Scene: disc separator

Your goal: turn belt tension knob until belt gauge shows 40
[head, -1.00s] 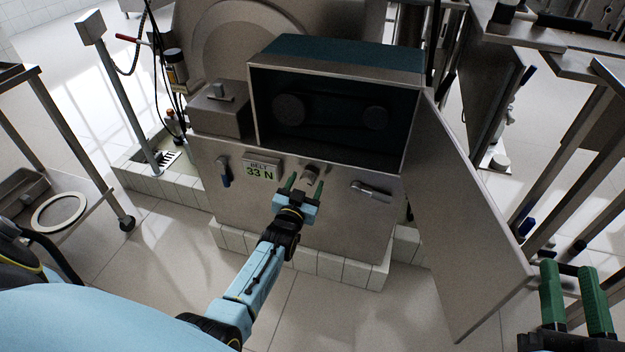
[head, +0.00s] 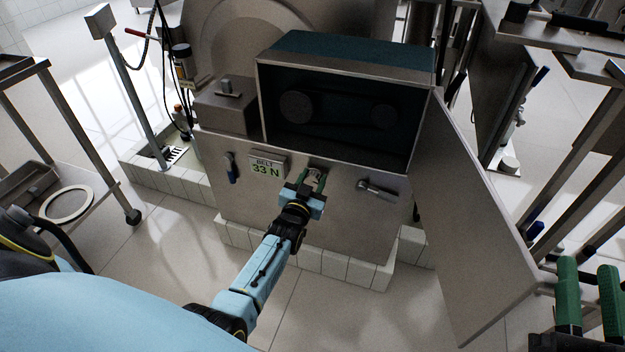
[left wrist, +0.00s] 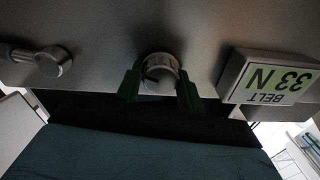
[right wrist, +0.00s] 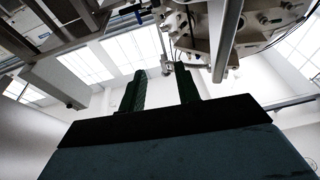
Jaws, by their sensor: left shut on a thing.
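The belt gauge (head: 267,165) on the cabinet front reads "BELT 33 N"; it also shows upside down in the left wrist view (left wrist: 270,80). The belt tension knob (left wrist: 160,66) is a round metal knob to the right of the gauge in the head view, partly hidden there by my fingers. My left gripper (head: 312,181) has its green fingers on either side of the knob and is shut on it. My right gripper (head: 588,268) is at the lower right, its fingers apart and nothing between them; the right wrist view shows this too (right wrist: 160,82).
A lever handle (head: 378,190) is right of the knob, and a blue-handled switch (head: 231,168) is left of the gauge. The open cabinet door (head: 470,230) stands on the right. Dark pulleys (head: 297,107) sit in the open housing above.

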